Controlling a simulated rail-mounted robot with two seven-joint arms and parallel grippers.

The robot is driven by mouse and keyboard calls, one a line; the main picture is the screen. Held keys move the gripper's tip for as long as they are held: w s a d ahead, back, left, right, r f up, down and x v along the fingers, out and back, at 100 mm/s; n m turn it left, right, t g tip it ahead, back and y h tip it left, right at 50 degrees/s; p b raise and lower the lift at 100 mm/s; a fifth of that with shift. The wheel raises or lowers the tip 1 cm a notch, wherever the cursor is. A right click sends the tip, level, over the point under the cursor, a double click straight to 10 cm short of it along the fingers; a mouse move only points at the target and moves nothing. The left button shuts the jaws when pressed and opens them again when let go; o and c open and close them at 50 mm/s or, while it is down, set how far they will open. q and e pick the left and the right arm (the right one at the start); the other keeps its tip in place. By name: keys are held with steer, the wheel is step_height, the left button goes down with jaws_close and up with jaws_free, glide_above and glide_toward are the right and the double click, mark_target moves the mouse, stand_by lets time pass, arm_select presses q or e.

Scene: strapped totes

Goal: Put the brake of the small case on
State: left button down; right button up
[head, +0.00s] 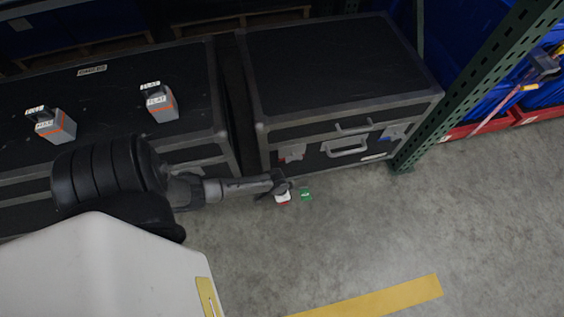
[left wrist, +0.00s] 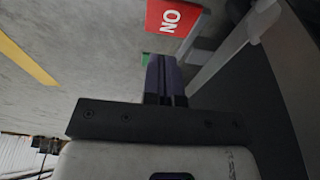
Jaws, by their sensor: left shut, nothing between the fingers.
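The small case (head: 340,70) is the black, metal-edged case at the right of the two, standing on the floor with its latched front toward me. At the foot of its front are a red-and-white tab (head: 283,198) and a green tab (head: 305,194). In the left wrist view the red tab (left wrist: 172,17) has white letters N and O, and part of the green tab (left wrist: 148,58) shows behind my fingers. My left gripper (head: 280,186) is shut and empty, right by the red tab; I cannot tell whether it touches. My right gripper is not in view.
A larger black case (head: 100,85) stands at the left, with two grey-and-orange boxes (head: 160,103) (head: 55,126) on its lid. A green rack post (head: 470,80) rises close to the small case's right. The grey floor in front is clear, with a yellow stripe (head: 370,299).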

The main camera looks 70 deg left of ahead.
arm_select(q)
steer(key=shift+s+f+b, duration=0.2)
steer(key=shift+f+b, duration=0.45)
steer(key=shift+f, duration=0.4)
steer(key=shift+s+f+b, duration=0.2)
steer(key=shift+f+b, duration=0.45)
steer(key=shift+f, duration=0.35)
